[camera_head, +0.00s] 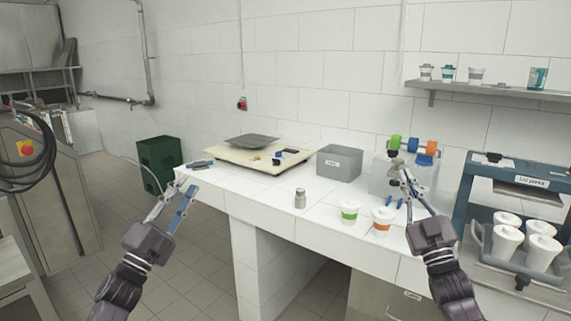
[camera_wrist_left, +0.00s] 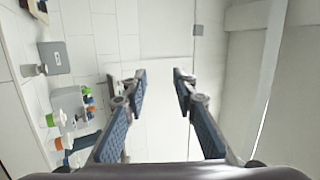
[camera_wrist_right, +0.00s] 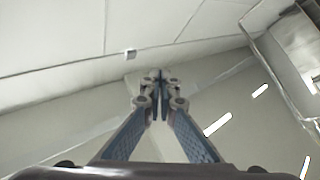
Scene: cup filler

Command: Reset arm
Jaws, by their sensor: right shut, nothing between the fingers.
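My left gripper (camera_head: 178,193) is raised in front of the left end of the white counter (camera_head: 262,205). In the left wrist view its fingers (camera_wrist_left: 160,85) stand wide apart with nothing between them. My right gripper (camera_head: 402,175) is raised over the right part of the counter, in front of the clear dispenser box (camera_head: 378,178). In the right wrist view its fingertips (camera_wrist_right: 157,82) are together and hold nothing. Neither gripper appears to hold anything.
A cup with a green band (camera_head: 349,212) and one with an orange band (camera_head: 382,221) stand near the counter's front, with a metal shaker (camera_head: 300,198). A grey bin (camera_head: 339,163) and a scale (camera_head: 236,155) stand behind. A lid press (camera_head: 515,185) and several white cups are at right.

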